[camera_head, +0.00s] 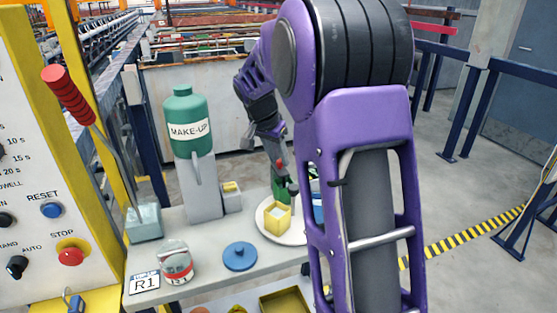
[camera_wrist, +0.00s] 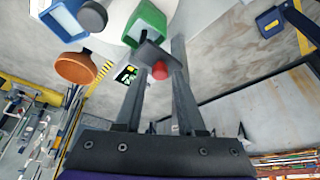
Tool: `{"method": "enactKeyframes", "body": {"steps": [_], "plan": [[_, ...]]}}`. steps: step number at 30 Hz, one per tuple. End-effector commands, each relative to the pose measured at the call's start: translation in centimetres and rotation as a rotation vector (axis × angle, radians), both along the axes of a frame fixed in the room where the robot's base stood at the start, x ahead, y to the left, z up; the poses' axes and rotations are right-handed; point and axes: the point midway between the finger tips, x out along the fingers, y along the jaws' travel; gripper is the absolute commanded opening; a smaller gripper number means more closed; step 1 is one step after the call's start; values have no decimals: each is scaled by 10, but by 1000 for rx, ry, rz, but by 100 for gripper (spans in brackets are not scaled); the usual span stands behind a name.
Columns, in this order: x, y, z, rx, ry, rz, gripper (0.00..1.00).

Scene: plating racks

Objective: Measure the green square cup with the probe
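The green square cup (camera_head: 278,187) stands on the white round plate (camera_head: 297,239), behind a yellow square cup (camera_head: 277,216). In the wrist view the green cup (camera_wrist: 147,24) lies just beyond my fingertips. My gripper (camera_head: 284,172) is over the plate, close to the green cup. In the wrist view my gripper (camera_wrist: 160,62) has its fingers closed on a dark piece with a red knob (camera_wrist: 160,70), which looks like the probe. The probe's tip is hidden, so I cannot tell whether it is in the cup or touching it.
A blue cup (camera_head: 318,208) is partly hidden by my arm. A green MAKE-UP bottle (camera_head: 188,122) stands on a grey block at left. A can (camera_head: 176,262) and blue lid (camera_head: 240,256) sit in front.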

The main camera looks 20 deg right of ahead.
Motion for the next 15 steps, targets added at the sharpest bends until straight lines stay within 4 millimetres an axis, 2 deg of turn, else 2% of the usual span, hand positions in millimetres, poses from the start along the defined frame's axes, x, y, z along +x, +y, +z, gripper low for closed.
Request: {"method": "enactKeyframes", "body": {"steps": [4, 12, 13, 15], "plan": [[2, -3, -9, 0, 0, 0, 39], [2, -3, -10, 0, 0, 0, 39], [2, -3, -10, 0, 0, 0, 37], [2, -3, -10, 0, 0, 0, 24]]}}
